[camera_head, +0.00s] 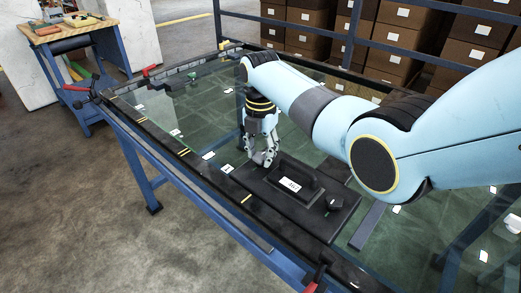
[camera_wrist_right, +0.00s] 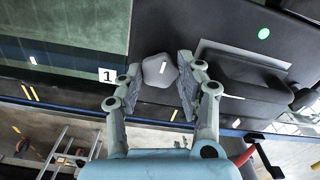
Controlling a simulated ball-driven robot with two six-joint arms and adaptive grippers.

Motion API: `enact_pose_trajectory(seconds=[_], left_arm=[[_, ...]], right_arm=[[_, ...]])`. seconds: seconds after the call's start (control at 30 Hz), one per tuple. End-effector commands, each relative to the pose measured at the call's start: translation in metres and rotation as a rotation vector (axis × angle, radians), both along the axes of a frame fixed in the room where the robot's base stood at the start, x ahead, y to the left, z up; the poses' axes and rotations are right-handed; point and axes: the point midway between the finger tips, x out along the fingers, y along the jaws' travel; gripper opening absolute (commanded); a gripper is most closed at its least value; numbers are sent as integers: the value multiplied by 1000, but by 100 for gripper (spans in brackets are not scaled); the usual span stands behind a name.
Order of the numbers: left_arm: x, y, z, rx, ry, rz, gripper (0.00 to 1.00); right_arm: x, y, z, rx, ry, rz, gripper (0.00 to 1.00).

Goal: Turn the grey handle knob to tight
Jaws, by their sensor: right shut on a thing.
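The grey handle knob (camera_wrist_right: 160,69) is a faceted grey knob with a white pointer line, seen in the right wrist view on the dark panel. My right gripper (camera_wrist_right: 158,84) has one finger on each side of it and is shut on it. In the head view my right gripper (camera_head: 263,157) points down at the dark plate (camera_head: 242,181), and its fingers hide the knob. I cannot read a tight mark in either view. My left gripper is out of view.
A black raised block (camera_head: 293,181) with a white label stands close beside my right gripper. Red-handled clamps (camera_head: 150,71) stand on the frame's edge. Glass with small white labels lies behind the plate.

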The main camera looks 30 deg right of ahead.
Motion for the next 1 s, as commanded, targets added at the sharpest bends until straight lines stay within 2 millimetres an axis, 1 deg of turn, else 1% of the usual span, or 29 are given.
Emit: enact_pose_trajectory(seconds=[0.27, 0.5, 1.0], left_arm=[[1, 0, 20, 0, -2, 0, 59], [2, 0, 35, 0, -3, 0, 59], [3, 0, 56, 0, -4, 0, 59]], right_arm=[[0, 0, 4, -1, 0, -187, 4], [0, 0, 3, -1, 0, -413, 4], [0, 0, 2, -1, 0, -888, 4]])
